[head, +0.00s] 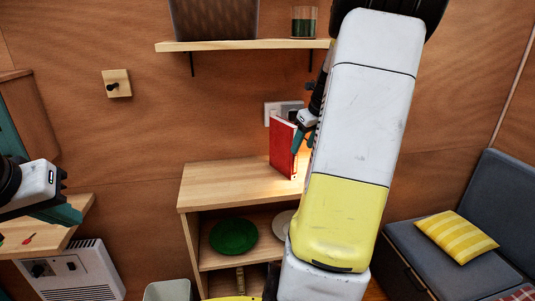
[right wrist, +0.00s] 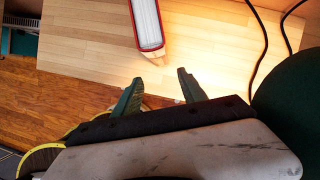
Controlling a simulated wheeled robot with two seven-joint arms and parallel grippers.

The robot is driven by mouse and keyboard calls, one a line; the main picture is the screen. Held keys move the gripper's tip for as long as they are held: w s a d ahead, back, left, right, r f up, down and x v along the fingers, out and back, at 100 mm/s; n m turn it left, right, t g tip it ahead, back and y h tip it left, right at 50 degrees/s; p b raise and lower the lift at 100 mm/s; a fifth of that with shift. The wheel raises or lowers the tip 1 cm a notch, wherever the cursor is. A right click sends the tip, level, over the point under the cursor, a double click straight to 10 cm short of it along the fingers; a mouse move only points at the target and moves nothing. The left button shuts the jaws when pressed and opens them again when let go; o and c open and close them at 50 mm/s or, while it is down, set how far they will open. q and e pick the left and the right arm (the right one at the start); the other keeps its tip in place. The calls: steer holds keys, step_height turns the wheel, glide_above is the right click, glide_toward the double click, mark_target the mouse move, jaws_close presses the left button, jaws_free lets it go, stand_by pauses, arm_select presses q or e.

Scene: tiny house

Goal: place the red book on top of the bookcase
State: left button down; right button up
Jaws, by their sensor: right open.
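The red book (head: 282,148) stands upright on the top of the wooden bookcase (head: 222,178), near its right end. In the right wrist view the book (right wrist: 148,24) shows its white page edges between red covers, resting on the bookcase top (right wrist: 90,45). My right gripper (head: 303,138) is open and empty beside the book; in the right wrist view its fingertips (right wrist: 160,80) are apart from it. My right arm hides the bookcase's right end. My left gripper (head: 72,211) is at the far left, away from the bookcase; its jaw opening is unclear.
A wall shelf (head: 240,45) with a dark box and a glass is above the bookcase. A green plate (head: 233,236) is inside the bookcase. Black cables (right wrist: 262,50) run beside the book. The left part of the bookcase top is clear.

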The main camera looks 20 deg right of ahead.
steer(key=s+a+r+n, duration=0.4)
steer(key=a+n, duration=0.5)
steer(key=a, duration=0.1)
steer(key=s+a+r+n, duration=0.3)
steer(key=s+a+n, duration=0.1)
steer(key=a+n, duration=0.5)
steer(key=s+a+n+t+y, duration=0.1)
steer(key=s+a+n, duration=0.8)
steer(key=n, duration=0.7)
steer(key=shift+s+a+f+n+t, duration=0.15)
steer(key=shift+s+f+n+t, duration=0.15)
steer(key=shift+s, duration=0.55)
